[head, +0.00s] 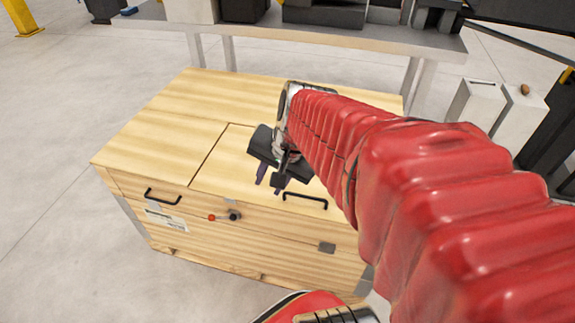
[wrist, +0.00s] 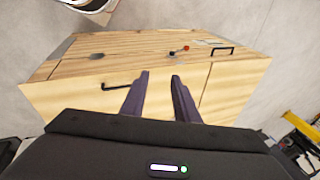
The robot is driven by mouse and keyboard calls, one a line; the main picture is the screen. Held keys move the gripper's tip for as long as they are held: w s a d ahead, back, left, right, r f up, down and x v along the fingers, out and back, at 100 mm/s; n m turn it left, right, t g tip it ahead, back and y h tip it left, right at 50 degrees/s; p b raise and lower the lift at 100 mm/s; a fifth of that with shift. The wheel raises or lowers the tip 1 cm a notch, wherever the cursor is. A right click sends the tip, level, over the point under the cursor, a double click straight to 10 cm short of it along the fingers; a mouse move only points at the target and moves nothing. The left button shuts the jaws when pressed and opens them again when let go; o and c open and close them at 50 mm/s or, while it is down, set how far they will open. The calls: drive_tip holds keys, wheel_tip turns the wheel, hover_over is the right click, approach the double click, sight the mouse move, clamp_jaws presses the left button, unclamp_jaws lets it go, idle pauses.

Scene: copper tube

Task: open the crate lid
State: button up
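The wooden crate (head: 240,256) stands on the floor with its lid (head: 215,168) shut and flat on top. A seam splits the top into panels. The right black handle (head: 305,198) lies near the lid's front edge; in the wrist view the handle (wrist: 115,87) partly passes behind the left finger. The left black handle (head: 163,196) also shows in the wrist view (wrist: 222,50). My gripper (head: 268,186) is open and empty above the lid, left of the right handle. Its two dark fingers (wrist: 160,76) point toward the front edge with a gap between. Whether they touch anything is unclear.
A red-tipped latch (head: 224,216) sits on the crate's front, left of my gripper. A grey bench (head: 330,38) with black equipment stands close behind the crate. White boxes (head: 478,103) stand at the right. Floor at the left is clear.

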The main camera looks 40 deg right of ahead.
sight(314, 199)
drive_tip(key=s+d+f+m, duration=0.1)
drive_tip(key=d+f+m, duration=0.4)
drive_tip(key=d+m, duration=0.3)
drive_tip(key=s+d+f+m, duration=0.2)
drive_tip(key=d+f+m, duration=0.2)
drive_tip(key=d+m, duration=0.4)
drive_tip(key=d, duration=0.3)
drive_tip(key=shift+d+f+t+y, duration=0.25)
drive_tip(key=shift+f+t+y, duration=0.05)
drive_tip(key=shift+f, duration=0.05)
drive_tip(key=shift+x, duration=6.95)
clamp_jaws()
